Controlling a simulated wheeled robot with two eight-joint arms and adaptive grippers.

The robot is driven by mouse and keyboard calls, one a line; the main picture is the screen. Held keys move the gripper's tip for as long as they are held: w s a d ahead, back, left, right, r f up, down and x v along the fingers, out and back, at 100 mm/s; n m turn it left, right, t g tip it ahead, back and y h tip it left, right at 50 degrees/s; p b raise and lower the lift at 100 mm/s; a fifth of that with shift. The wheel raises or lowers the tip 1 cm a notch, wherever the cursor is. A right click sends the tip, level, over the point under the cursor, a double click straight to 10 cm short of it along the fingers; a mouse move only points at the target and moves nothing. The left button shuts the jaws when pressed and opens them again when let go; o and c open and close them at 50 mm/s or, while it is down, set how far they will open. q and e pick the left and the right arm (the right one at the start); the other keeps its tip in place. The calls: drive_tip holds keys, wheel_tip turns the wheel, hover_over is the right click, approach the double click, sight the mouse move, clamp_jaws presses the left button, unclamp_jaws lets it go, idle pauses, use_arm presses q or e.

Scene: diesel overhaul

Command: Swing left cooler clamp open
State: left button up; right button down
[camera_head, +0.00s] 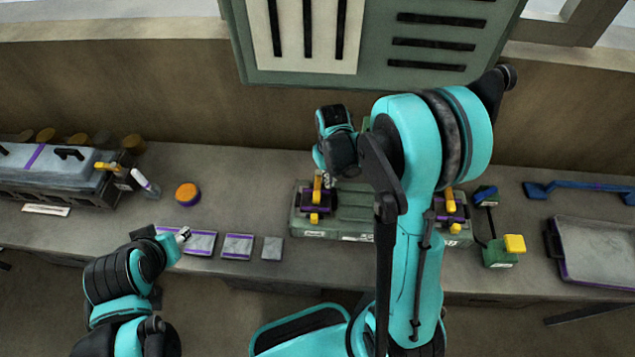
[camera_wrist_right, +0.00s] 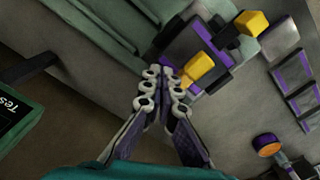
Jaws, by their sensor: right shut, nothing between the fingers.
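The left cooler clamp (camera_head: 316,206) has a yellow handle on a dark and purple base, at the left end of the green cooler (camera_head: 345,215). In the right wrist view the clamp (camera_wrist_right: 199,68) shows beside my right gripper's fingertips. My right gripper (camera_head: 327,180) is shut and empty, close to the clamp's handle; whether it touches cannot be told. Its fingertips (camera_wrist_right: 163,82) are together in the wrist view. The right clamp (camera_head: 450,206) stands at the cooler's other end, partly behind my right arm. My left gripper (camera_head: 183,235) is low over the bench's front edge, too small to read.
Purple-edged plates (camera_head: 238,246) lie along the front edge. An orange-topped round part (camera_head: 187,193) stands left of the cooler. A green box with a yellow button (camera_head: 514,243), a blue handle (camera_head: 580,188) and a tray (camera_head: 556,250) are to the right.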

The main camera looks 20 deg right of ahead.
sight(319, 186)
drive_tip(key=shift+f+b, duration=1.25)
drive_tip(key=shift+f, duration=0.25)
drive_tip(key=shift+r, duration=0.35)
drive_tip(key=shift+w+a, duration=0.15)
drive_tip(key=shift+a, duration=0.05)
drive_tip(key=shift+w+a, duration=0.1)
drive_tip(key=shift+a, duration=0.35)
drive_tip(key=shift+w+a, duration=0.1)
drive_tip(key=shift+a, duration=0.55)
